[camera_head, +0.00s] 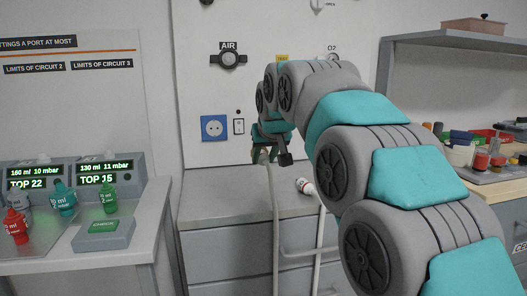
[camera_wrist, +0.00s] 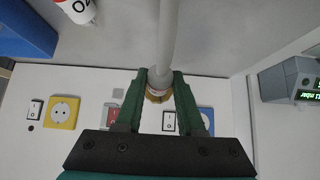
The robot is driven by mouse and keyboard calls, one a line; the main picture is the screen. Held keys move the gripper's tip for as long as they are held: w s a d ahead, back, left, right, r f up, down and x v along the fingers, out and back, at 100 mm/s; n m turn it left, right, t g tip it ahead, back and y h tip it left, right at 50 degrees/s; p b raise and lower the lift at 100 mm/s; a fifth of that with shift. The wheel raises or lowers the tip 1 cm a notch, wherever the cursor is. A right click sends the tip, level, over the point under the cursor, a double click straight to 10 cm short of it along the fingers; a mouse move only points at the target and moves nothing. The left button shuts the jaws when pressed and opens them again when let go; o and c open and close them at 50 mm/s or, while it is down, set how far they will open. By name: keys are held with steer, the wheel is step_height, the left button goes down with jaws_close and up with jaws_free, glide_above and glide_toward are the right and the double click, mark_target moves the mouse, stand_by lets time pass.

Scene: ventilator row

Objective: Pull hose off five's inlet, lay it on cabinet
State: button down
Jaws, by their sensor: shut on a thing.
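My gripper (camera_wrist: 158,88) is shut on the pale grey hose (camera_wrist: 169,35), near a yellowish ring at its end in the wrist view. In the head view, my gripper (camera_head: 268,156) is above the cabinet (camera_head: 205,208), in front of the wall panel. The hose (camera_head: 276,225) hangs down from it past the cabinet's front edge. A white and red connector (camera_head: 305,187) lies on the cabinet top, right of my gripper. It shows at the wrist view's top left with O2 lettering (camera_wrist: 77,10). I cannot make out five's inlet.
A second pale hose (camera_head: 319,240) runs down the cabinet front. The wall panel carries an AIR outlet (camera_head: 229,59) and a blue socket (camera_head: 214,128). A cluttered shelf (camera_head: 490,175) is at right. The cabinet top is clear at left.

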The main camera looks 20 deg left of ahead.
steer(key=shift+f+b, duration=1.15)
steer(key=shift+f, duration=1.5)
steer(key=shift+c, duration=2.2)
jaws_free()
steer(key=shift+r, duration=0.1)
steer(key=v, duration=0.7)
steer(key=shift+s+r+b, duration=0.15)
steer(key=shift+r+b, duration=0.05)
steer(key=shift+b, duration=0.1)
step_height(320, 180, up, 8)
steer(key=p, duration=0.3)
